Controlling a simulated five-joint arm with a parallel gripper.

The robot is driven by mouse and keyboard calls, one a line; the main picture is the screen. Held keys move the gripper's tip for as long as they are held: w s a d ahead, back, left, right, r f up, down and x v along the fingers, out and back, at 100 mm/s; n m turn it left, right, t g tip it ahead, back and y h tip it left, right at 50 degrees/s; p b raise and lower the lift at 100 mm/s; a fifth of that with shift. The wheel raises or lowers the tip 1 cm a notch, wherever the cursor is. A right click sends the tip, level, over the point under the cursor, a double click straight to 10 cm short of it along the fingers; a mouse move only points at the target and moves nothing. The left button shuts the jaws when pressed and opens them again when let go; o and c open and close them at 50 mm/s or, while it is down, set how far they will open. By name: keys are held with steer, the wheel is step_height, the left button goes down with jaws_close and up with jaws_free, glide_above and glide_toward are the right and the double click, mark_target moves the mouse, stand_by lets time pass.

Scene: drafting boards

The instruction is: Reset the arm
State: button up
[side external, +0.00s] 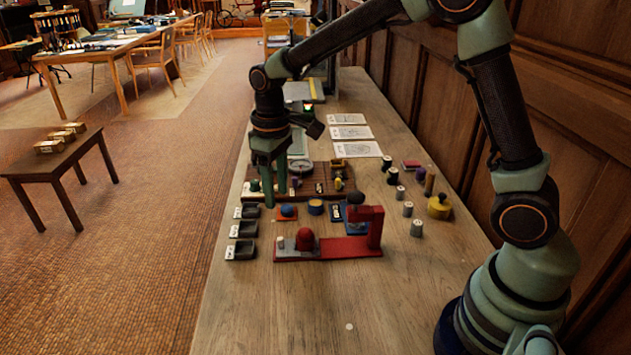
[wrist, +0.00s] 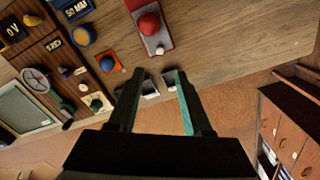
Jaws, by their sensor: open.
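My gripper (side external: 274,200) hangs fingers down near the left edge of the wooden bench (side external: 330,310), in front of the brown panel board in the side view. In the wrist view my gripper (wrist: 159,76) has its two fingers apart with nothing between them. Small dark trays (wrist: 150,90) with white labels show beyond and between the fingertips in that view. My arm reaches out over the bench from the right. How high the fingertips are above the bench is hard to tell.
A red stand (side external: 330,246) with a red knob is close in front of my gripper. The brown board (side external: 318,186) carries dials and knobs. Several small cylinders and a yellow weight (side external: 439,207) stand at right. Papers (side external: 350,132) lie behind. The bench's front is mostly clear.

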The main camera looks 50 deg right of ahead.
steer(key=shift+r, duration=0.1)
steer(key=s+d+r+m+t, duration=0.1)
steer(key=s+d+r+t, duration=0.1)
steer(key=s+r, duration=0.3)
steer(key=s+d+r+m+t, duration=0.2)
steer(key=s+r, duration=0.3)
steer(key=s, duration=0.4)
steer(key=shift+s+d+r+m+t, duration=0.3)
steer(key=shift+s+d+t, duration=0.1)
steer(key=shift+d+t, duration=0.45)
stand_by(0.7)
